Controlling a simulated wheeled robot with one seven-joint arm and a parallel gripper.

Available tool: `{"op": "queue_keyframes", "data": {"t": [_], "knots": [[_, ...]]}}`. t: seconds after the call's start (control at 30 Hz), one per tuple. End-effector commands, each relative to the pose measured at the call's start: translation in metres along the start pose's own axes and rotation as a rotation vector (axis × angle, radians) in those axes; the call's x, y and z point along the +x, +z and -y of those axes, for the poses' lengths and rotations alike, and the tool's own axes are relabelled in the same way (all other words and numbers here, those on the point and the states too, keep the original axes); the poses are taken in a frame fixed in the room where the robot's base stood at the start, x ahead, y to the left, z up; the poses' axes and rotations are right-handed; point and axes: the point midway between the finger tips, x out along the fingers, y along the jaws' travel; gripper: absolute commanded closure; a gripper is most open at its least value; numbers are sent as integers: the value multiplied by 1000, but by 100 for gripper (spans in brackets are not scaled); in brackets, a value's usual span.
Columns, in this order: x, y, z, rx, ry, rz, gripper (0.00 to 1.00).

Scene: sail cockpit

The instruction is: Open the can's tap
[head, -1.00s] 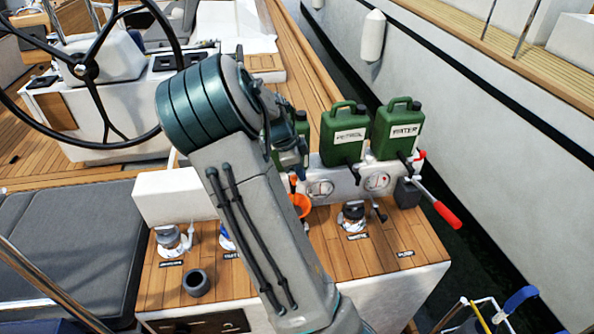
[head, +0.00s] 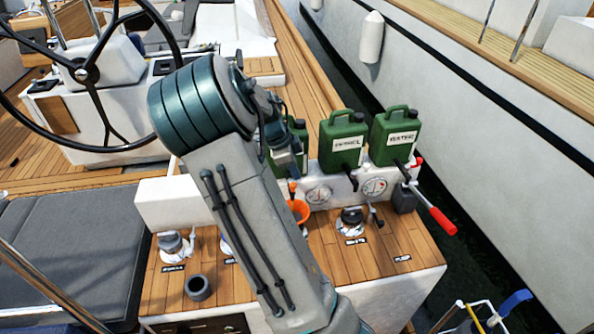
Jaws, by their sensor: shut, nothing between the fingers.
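Three green cans stand in a row on the white ledge: a left can (head: 300,128) partly hidden by my arm, a middle can (head: 343,135) with a white label that is hard to read, and a right can (head: 394,132) whose label seems to read WATER. A dark tap (head: 354,182) hangs below the middle can. Another tap (head: 403,167) shows under the right can. The left can's tap is hidden. My gripper (head: 297,166) is shut and empty, mostly hidden behind my arm, in front of the left can; I cannot tell if it touches anything.
An orange funnel (head: 299,211) sits just below my gripper. Gauges (head: 374,187) are set in the white ledge (head: 342,198). A red-handled lever (head: 441,221) sticks out at the right. A grey cup (head: 198,287) and small fittings stand on the wooden top (head: 380,262).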

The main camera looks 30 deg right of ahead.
Motion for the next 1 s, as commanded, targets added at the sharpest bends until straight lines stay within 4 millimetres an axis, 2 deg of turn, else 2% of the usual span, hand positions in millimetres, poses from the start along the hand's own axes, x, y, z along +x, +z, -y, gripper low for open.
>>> {"op": "queue_keyframes", "data": {"t": [0.03, 0.1, 0.4, 1.0], "knots": [[-14, -3, 0, 0, -1, 0, 100], [-24, -4, 0, 2, 1, 0, 100], [-58, -7, -1, 9, 4, 0, 100], [-60, -6, -1, 8, 4, 0, 100]]}}
